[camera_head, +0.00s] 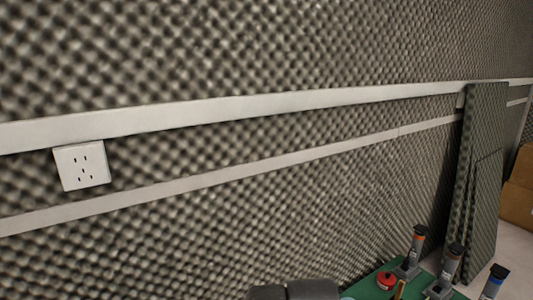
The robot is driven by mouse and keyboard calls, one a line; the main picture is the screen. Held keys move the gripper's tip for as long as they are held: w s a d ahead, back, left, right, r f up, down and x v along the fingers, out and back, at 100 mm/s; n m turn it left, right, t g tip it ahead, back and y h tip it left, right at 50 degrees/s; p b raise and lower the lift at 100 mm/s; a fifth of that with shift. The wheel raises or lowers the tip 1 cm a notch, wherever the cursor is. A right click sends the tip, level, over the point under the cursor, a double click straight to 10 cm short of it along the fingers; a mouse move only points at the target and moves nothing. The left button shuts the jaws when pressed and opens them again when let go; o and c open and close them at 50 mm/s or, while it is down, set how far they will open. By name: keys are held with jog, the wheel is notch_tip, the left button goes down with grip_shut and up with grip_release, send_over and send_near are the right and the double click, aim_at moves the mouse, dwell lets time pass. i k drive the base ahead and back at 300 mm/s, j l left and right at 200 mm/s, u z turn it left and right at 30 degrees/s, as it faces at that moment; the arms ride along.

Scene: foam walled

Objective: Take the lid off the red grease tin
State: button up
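A small round red tin (387,280) stands on a green surface (365,290) at the bottom right of the head view. A small dark spot shows on the middle of its top; I cannot tell lid from body at this size. Dark grey rounded parts at the bottom middle edge look like my own arm, left of the tin and apart from it in the picture. My gripper's fingers do not show.
Grey upright holders with dark, orange-banded tools (416,245) (450,263) stand close right of the tin. A blue-banded one (494,280) is farther right. A foam wall with pale rails (250,106) and a white socket (82,166) rises behind. Foam panels (480,190) lean there.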

aim_at(386, 278)
jog(key=i+l+z, duration=0.2)
jog(key=i+z, duration=0.6)
jog(key=i, duration=0.2)
